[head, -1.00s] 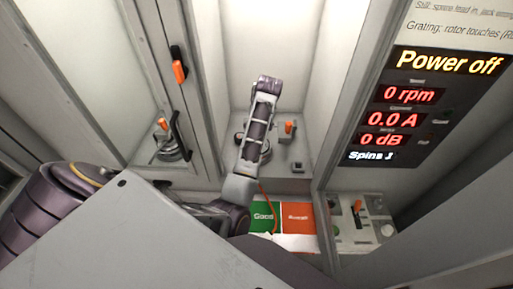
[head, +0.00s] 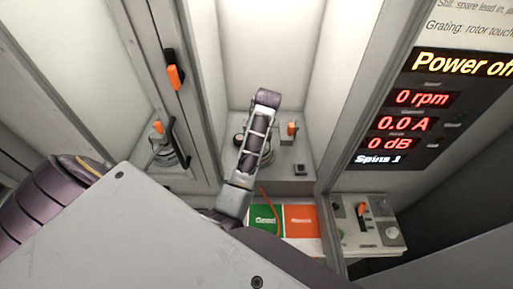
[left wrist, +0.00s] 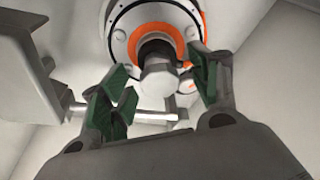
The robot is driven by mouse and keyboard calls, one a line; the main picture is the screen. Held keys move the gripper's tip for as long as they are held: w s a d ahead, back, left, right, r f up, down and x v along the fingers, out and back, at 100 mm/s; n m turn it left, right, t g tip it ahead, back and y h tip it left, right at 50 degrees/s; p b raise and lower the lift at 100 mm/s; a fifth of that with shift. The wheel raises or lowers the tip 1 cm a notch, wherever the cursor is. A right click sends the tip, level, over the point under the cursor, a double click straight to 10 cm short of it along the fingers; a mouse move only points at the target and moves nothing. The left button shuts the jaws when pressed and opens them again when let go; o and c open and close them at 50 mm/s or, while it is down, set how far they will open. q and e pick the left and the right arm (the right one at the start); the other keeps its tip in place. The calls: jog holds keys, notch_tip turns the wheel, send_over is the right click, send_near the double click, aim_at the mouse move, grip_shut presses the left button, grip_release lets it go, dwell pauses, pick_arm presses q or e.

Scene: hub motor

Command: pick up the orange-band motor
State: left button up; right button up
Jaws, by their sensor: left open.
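The orange-band motor (left wrist: 176,32) shows at the top of the left wrist view as a pale round body with an orange ring. A dark neck and a light grey round stub (left wrist: 157,86) stick out from it toward the camera. My left gripper (left wrist: 162,88) is open. Its green-padded fingers stand on either side of the stub; I cannot tell if they touch it. In the head view my left arm reaches into the middle bay. It covers most of what is behind it, and its fingers are hidden there. My right gripper is in neither view.
An orange lever (head: 291,129) and a small dark block (head: 299,169) sit right of my arm in the bay. Green (head: 263,218) and red (head: 302,218) cards lie in front. A door with an orange latch (head: 174,77) stands left. The display (head: 422,98) reads "Power off".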

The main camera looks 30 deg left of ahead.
pick_arm(q)
jog(key=c, duration=0.7)
grip_shut()
jog(key=shift+r, duration=0.15)
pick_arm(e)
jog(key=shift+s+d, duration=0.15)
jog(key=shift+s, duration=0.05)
